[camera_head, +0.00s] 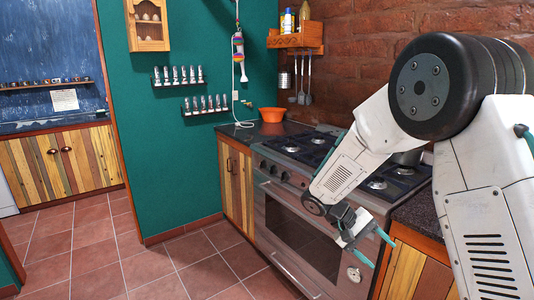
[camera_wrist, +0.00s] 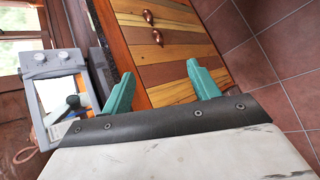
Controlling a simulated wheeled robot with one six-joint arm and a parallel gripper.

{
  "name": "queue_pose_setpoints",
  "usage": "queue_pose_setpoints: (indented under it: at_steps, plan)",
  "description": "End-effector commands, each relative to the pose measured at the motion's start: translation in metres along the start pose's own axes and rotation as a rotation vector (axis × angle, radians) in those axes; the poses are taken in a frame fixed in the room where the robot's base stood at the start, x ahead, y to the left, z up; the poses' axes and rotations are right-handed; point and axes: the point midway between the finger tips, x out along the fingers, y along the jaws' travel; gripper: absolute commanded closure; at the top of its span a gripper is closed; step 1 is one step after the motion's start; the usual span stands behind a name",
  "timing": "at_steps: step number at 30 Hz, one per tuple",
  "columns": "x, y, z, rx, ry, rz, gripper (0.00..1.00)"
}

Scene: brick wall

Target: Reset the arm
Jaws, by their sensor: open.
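My arm reaches in from the right of the head view and bends down in front of the stove. My gripper (camera_head: 374,249) is at its lower end, in front of the oven's right side, with its teal fingers apart. In the wrist view my gripper (camera_wrist: 161,84) shows both teal fingers spread wide, with nothing between them. Beyond the fingers is a striped wooden cabinet front (camera_wrist: 175,50) with two copper knobs. The gap between the fingertips and the cabinet cannot be judged exactly.
My arm hides part of the stove top. A wooden wall shelf (camera_head: 296,40) holds bottles. Tiled floor (camera_head: 180,262) is clear at left. A grey-framed object (camera_wrist: 62,92) shows in the wrist view.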

Motion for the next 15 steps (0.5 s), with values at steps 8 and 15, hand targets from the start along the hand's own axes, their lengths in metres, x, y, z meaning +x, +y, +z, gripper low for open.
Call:
queue_pose_setpoints:
  at_steps: [8,15]
  plan:
    - [-0.016,0.025,0.118,-0.118,0.033,-0.329,0.39]
    - [-0.024,0.027,0.205,-0.147,0.142,-0.566,0.39]
